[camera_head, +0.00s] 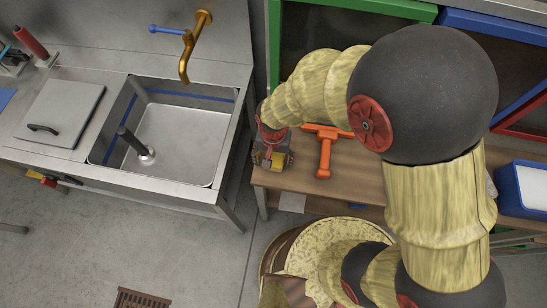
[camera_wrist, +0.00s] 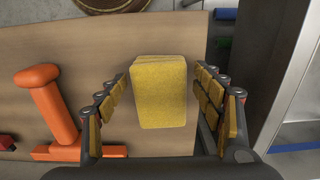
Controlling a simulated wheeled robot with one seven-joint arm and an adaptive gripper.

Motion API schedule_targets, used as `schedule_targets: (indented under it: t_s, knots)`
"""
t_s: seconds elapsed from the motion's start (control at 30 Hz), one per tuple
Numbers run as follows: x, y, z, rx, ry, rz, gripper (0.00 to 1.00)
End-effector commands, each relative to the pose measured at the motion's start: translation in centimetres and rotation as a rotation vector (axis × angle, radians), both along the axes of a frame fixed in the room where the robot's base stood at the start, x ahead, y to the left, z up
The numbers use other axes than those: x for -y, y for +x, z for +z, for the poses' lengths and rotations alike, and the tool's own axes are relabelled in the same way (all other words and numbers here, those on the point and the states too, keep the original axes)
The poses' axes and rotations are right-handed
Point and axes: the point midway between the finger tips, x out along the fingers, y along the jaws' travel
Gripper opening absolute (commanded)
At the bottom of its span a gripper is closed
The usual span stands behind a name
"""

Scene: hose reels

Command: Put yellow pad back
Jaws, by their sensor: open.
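The yellow pad (camera_wrist: 158,95) is a block-shaped pad on the wooden table (camera_wrist: 60,42), near the table's edge. In the wrist view it stands between the two fingers of my gripper (camera_wrist: 160,110). The fingers are spread, with a visible gap on both sides of the pad. In the head view my gripper (camera_head: 272,158) is over the left end of the table, and the pad is mostly hidden by it.
An orange T-shaped tool (camera_head: 325,150) lies close beside my gripper; it also shows in the wrist view (camera_wrist: 50,105). A metal sink (camera_head: 180,140) with a brass tap (camera_head: 190,45) stands to the left. A blue bin (camera_head: 525,190) is at the far right.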

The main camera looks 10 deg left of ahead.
Motion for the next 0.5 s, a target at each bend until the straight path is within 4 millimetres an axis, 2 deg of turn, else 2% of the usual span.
schedule_targets:
  t_s: [0.27, 0.37, 0.5]
  knots:
    - [0.0, 0.0, 0.3, 0.001, 0.001, 0.0, 0.67]
    - [-0.1, 0.1, 1.3, 0.002, 0.002, 0.0, 0.67]
    - [-0.1, 0.1, 3.9, 0.003, 0.003, 0.0, 0.67]
